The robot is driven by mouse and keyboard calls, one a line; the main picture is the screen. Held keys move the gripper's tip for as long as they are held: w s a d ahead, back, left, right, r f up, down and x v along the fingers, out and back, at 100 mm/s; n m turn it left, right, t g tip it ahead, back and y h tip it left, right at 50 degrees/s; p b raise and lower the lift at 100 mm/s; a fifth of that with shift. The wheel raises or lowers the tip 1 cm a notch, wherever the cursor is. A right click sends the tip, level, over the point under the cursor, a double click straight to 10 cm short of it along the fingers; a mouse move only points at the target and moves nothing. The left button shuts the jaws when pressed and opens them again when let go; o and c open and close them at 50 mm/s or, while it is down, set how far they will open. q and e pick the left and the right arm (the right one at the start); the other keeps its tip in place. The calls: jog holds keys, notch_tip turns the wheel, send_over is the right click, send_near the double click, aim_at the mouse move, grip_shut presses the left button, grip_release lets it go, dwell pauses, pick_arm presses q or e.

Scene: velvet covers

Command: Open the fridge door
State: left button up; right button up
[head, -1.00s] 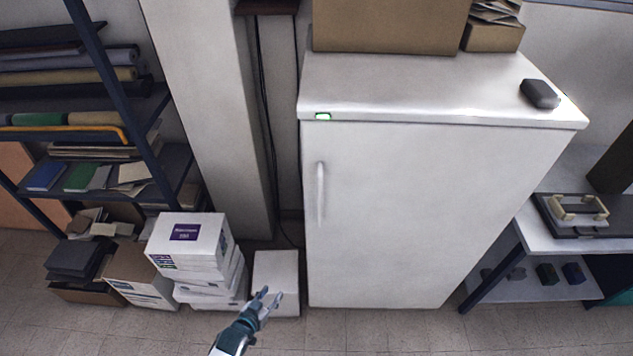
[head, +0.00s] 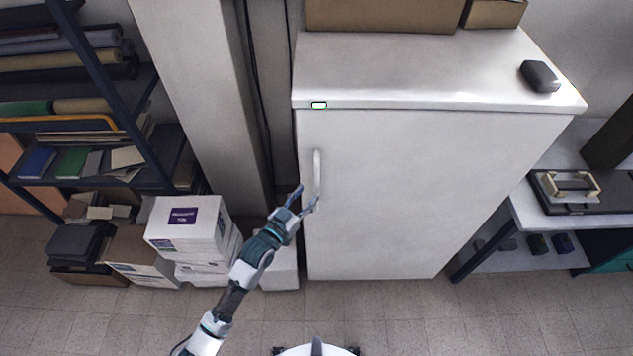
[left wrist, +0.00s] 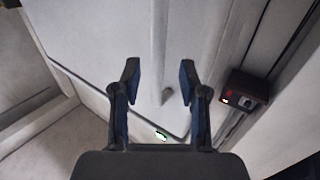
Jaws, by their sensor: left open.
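The white fridge (head: 400,200) stands upright with its door (head: 430,170) shut. Its vertical pale handle (head: 317,174) is near the door's left edge. My left gripper (head: 307,196) is open, near the handle's lower end in the head view. In the left wrist view, the handle (left wrist: 163,45) shows beyond and between the two open fingers (left wrist: 160,70). Nothing is held; I cannot tell whether a finger touches the handle. My right gripper is not in view.
A cardboard box (head: 385,15) and a dark object (head: 540,76) sit on the fridge. Stacked white boxes (head: 186,228) and a shelf (head: 100,120) stand left; a low table (head: 530,215) stands right. The floor (head: 400,315) before the fridge is clear. A dark box (left wrist: 248,90) shows in the left wrist view.

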aim_at(315, 186)
pick_arm(q)
jog(key=shift+x, duration=2.95)
jog(key=shift+s, duration=0.15)
grip_shut()
